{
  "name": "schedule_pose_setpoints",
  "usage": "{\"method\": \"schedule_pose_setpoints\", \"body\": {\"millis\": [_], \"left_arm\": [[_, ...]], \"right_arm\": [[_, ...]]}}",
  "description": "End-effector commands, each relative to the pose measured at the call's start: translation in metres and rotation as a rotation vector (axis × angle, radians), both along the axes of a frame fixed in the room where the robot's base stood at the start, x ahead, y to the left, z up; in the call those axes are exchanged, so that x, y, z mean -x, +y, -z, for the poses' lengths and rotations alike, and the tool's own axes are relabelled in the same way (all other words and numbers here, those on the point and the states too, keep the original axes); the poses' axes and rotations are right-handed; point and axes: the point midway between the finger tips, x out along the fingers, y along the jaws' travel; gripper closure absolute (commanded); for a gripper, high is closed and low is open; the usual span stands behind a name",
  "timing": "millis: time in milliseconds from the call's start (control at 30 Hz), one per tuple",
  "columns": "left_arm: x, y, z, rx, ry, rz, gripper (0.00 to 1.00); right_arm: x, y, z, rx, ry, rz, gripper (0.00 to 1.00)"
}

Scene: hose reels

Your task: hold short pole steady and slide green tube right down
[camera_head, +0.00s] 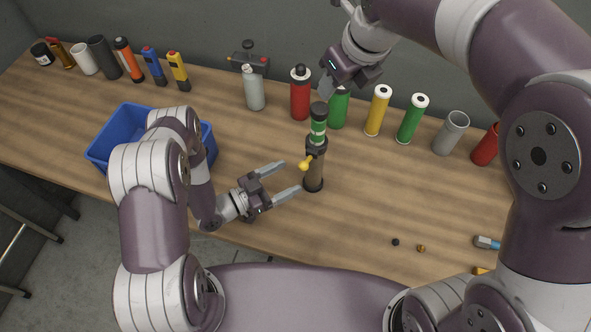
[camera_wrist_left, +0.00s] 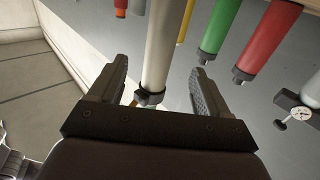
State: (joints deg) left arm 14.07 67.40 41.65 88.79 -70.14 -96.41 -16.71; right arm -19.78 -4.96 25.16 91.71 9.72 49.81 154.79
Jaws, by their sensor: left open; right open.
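The short pole (camera_head: 314,176) stands upright on the table on a round dark base, with a yellow knob (camera_head: 305,163) on its left side. The green tube (camera_head: 318,128), with white bands and a dark top, sits upright at the pole's upper end. My left gripper (camera_head: 293,179) is open, its fingers pointing right toward the pole, just left of it. In the left wrist view a grey pole with a black collar (camera_wrist_left: 150,97) shows between the open fingers, apart from both. My right gripper (camera_head: 334,88) is open above and behind the green tube; its fingers are partly hidden.
A blue bin (camera_head: 105,152) stands at the left, partly behind my left arm. Several tubes and bottles line the back, including a red bottle (camera_head: 300,97), a yellow tube (camera_head: 378,112) and a grey tube (camera_head: 451,134). Small parts lie at the front right.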

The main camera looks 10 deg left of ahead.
Motion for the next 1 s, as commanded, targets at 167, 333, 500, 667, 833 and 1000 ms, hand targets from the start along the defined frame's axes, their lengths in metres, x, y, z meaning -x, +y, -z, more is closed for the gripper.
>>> {"method": "schedule_pose_setpoints", "body": {"millis": [167, 333, 500, 667, 833, 1000], "left_arm": [[-0.023, -0.036, -0.001, 0.000, -0.002, 0.008, 0.23], [-0.046, -0.068, 0.000, -0.003, -0.003, 0.005, 0.23], [-0.061, -0.088, 0.000, -0.002, 0.000, 0.003, 0.23], [-0.066, -0.094, 0.000, -0.002, 0.000, 0.001, 0.23], [-0.066, -0.094, 0.000, -0.003, 0.001, 0.000, 0.23], [-0.066, -0.094, 0.000, -0.003, 0.001, 0.000, 0.68]], "right_arm": [[0.000, 0.000, 0.000, 0.000, 0.000, 0.000, 0.57], [0.000, 0.000, 0.000, 0.000, 0.000, 0.000, 0.57], [0.000, 0.000, 0.000, 0.000, 0.000, 0.000, 0.57], [0.000, 0.000, 0.000, 0.000, 0.000, 0.000, 0.57], [0.000, 0.000, 0.000, 0.000, 0.000, 0.000, 0.57], [0.000, 0.000, 0.000, 0.000, 0.000, 0.000, 0.57]]}}
